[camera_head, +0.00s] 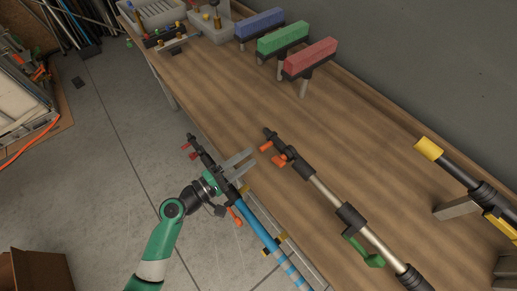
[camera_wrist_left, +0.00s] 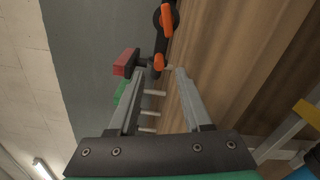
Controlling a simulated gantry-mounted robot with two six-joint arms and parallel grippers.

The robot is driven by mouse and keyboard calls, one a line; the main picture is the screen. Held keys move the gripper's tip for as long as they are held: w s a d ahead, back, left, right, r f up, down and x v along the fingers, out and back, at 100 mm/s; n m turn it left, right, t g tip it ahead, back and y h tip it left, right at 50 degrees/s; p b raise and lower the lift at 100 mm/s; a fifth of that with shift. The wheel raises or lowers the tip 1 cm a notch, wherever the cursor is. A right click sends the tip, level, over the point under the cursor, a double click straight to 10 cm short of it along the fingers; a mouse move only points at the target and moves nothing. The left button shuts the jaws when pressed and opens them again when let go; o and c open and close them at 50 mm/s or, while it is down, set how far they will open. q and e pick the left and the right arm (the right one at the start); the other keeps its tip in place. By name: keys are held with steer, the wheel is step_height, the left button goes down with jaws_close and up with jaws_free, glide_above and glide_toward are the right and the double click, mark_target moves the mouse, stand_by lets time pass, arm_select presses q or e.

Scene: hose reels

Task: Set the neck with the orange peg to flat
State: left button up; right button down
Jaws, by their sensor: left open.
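The black neck (camera_head: 284,150) with the orange peg (camera_head: 265,147) tops a silver pole over the wooden bench. A second orange piece (camera_head: 279,160) sits beside it. In the left wrist view the dark neck (camera_wrist_left: 160,42) is ahead of the fingertips, with orange pieces at its top (camera_wrist_left: 165,20) and lower end (camera_wrist_left: 159,62). My left gripper (camera_head: 252,157) is open and empty, its fingers pointing toward the neck with a gap left. The fingers also show in the left wrist view (camera_wrist_left: 158,76). The neck's exact angle is hard to tell. My right gripper is not seen.
A blue pole (camera_head: 258,232) with red pegs lies just under my left gripper. A yellow-tipped black pole (camera_head: 429,149) is at the right. Blue (camera_head: 260,23), green (camera_head: 283,38) and red (camera_head: 310,58) blocks stand at the back. The bench middle (camera_head: 225,95) is clear.

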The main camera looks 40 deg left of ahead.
arm_select(q)
steer(key=v, duration=0.5)
steer(key=shift+s+a, duration=0.1)
steer(key=shift+s, duration=0.3)
